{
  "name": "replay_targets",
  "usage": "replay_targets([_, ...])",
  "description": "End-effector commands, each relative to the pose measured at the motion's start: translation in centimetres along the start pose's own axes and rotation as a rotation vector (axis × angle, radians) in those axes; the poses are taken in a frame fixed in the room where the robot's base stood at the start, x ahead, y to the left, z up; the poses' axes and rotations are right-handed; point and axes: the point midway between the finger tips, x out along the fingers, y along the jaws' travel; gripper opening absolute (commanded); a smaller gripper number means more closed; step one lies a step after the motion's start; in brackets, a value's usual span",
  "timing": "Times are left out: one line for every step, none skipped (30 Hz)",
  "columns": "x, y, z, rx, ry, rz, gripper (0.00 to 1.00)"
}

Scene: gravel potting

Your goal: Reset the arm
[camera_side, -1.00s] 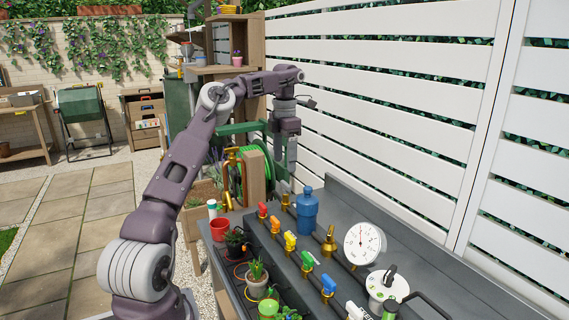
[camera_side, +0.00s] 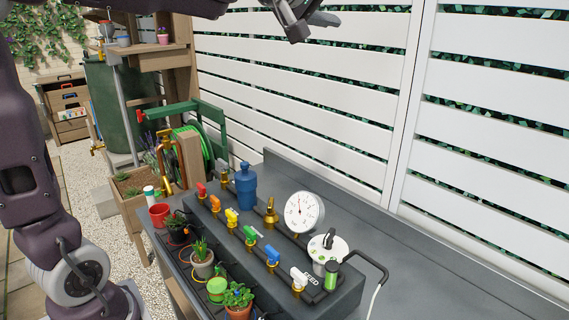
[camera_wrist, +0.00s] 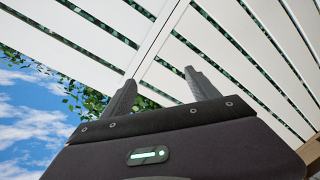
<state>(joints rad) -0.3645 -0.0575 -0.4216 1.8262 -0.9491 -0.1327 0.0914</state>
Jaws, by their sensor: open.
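My gripper shows in the wrist view (camera_wrist: 160,77) with its two dark fingers spread apart and nothing between them. Behind the fingers are white fence slats and sky. In the side view the dark end of my arm (camera_side: 294,20) is at the top edge, high above the bench and in front of the fence. Part of my arm is cut off by the frame there.
Below is a grey bench (camera_side: 345,215) with a row of coloured valves (camera_side: 250,236), a blue bottle (camera_side: 246,188), a pressure gauge (camera_side: 304,211), a red cup (camera_side: 159,215) and potted plants (camera_side: 202,262). A white slatted fence (camera_side: 330,100) stands behind it.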

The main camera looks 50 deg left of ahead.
Motion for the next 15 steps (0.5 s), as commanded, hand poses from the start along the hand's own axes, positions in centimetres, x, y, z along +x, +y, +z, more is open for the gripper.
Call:
replay_targets([-3.1, 0.2, 3.6, 0.12, -0.1, 0.013, 0.69])
replay_targets([-4.9, -0.3, 5.9, 0.195, -0.17, 0.01, 0.69])
replay_targets([-7.5, -1.6, 8.6, 0.286, -0.259, -0.003, 0.69])
replay_targets([-9.5, -3.0, 10.5, 0.348, -0.323, -0.019, 0.69])
replay_targets([-11.5, -4.5, 12.2, 0.404, -0.386, -0.038, 0.69])
replay_targets([-14.1, -6.8, 14.2, 0.473, -0.465, -0.069, 0.69])
replay_targets([-16.1, -8.6, 15.5, 0.52, -0.523, -0.095, 0.69])
replay_targets([-18.0, -10.5, 16.6, 0.563, -0.578, -0.122, 0.69])
replay_targets([-20.4, -12.9, 17.9, 0.611, -0.644, -0.158, 0.69])
replay_targets([-22.2, -14.8, 18.6, 0.643, -0.691, -0.186, 0.69])
replay_targets([-23.8, -16.4, 19.3, 0.669, -0.733, -0.212, 0.69])
replay_targets([-25.6, -18.4, 20.0, 0.701, -0.783, -0.245, 0.69])
replay_targets([-26.9, -19.8, 20.4, 0.721, -0.816, -0.267, 0.69])
replay_targets([-28.0, -20.9, 20.7, 0.737, -0.843, -0.286, 0.69])
replay_targets([-29.1, -22.2, 21.0, 0.755, -0.873, -0.307, 0.69])
